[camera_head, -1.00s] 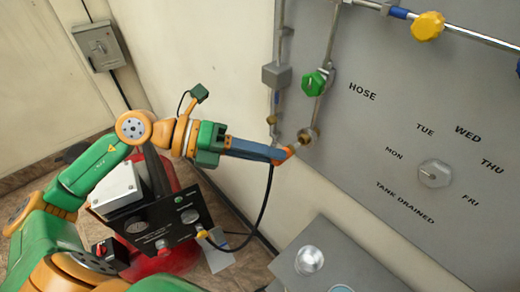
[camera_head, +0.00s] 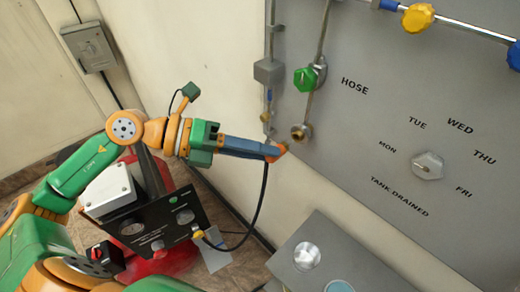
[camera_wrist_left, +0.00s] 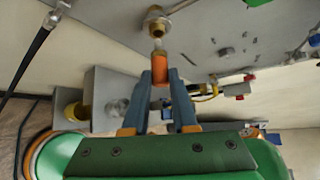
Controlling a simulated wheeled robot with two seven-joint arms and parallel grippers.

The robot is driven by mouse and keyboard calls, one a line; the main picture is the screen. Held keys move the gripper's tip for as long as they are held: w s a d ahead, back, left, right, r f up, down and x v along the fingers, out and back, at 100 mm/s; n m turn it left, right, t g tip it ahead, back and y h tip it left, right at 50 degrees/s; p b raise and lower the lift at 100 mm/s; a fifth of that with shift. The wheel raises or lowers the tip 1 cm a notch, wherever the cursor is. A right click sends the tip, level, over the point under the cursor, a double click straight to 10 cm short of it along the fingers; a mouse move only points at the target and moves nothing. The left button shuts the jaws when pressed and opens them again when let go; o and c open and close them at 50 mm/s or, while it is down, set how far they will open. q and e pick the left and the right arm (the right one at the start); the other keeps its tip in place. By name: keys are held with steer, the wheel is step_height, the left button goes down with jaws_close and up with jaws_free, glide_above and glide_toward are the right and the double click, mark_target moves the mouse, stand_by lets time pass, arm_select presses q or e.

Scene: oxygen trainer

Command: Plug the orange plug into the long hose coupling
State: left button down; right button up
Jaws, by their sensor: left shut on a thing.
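The orange plug (camera_head: 274,152) is between the blue fingers of my left gripper (camera_head: 268,151). In the left wrist view the plug (camera_wrist_left: 161,82) sits upright between the fingertips (camera_wrist_left: 160,86), with a pale tip pointing at a brass coupling (camera_wrist_left: 156,24). A small gap seems to lie between tip and coupling. In the head view this brass coupling (camera_head: 300,132) is on the grey panel, below the green valve (camera_head: 305,79), just up and right of the plug. I cannot tell for sure that it is the long hose coupling. My right gripper is not in view.
A black hose (camera_head: 263,203) hangs from near the plug down to the black-faced unit (camera_head: 160,229). A grey box (camera_head: 322,262) stands below the panel. A second brass fitting (camera_wrist_left: 76,111) shows left of the fingers in the left wrist view.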

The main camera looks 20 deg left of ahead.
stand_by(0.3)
arm_select(q)
steer(key=shift+w+r, duration=0.1)
steer(key=shift+w+d+p, duration=0.35)
steer(key=shift+w+p, duration=0.3)
steer(key=shift+p, duration=0.1)
steer(key=shift+w+d+p, duration=0.3)
steer(key=shift+w+p, duration=0.3)
steer(key=shift+p, duration=0.1)
stand_by(0.3)
steer(key=c, duration=0.6)
jaws_free()
steer(key=b+v, duration=0.5)
steer(key=v, duration=0.2)
